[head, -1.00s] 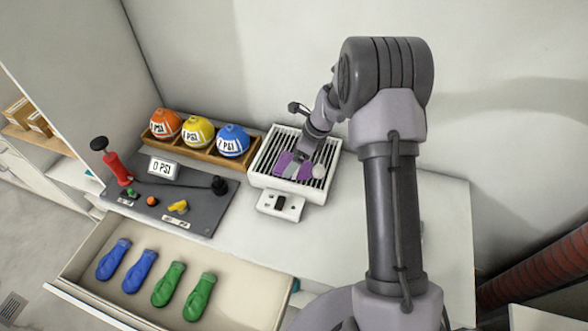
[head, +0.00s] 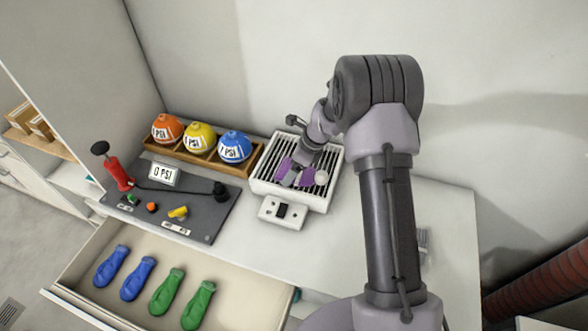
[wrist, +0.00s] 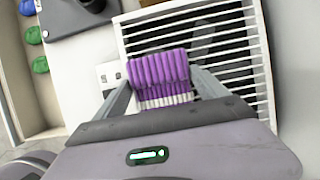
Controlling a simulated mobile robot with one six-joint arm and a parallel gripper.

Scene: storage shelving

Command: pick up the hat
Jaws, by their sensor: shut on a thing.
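The hat (head: 307,177) is purple, with a pale pompom at its right end in the head view. It is at the slatted top of a white heater-like unit (head: 258,184). My gripper (head: 297,176) is shut on the hat. In the wrist view, the purple ribbed hat (wrist: 158,68) with a white lower band lies between the two fingers of my gripper (wrist: 163,85). The slats show behind it. I cannot tell whether the hat still touches the slats. The fingers hide part of it in the head view.
A wooden rack holds orange, yellow and blue balls (head: 235,146) left of the unit. A grey board (head: 190,205) with a red hand pump (head: 118,174) stands further left. An open drawer (head: 240,290) with blue and green balloons is in front. The right countertop is mostly clear.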

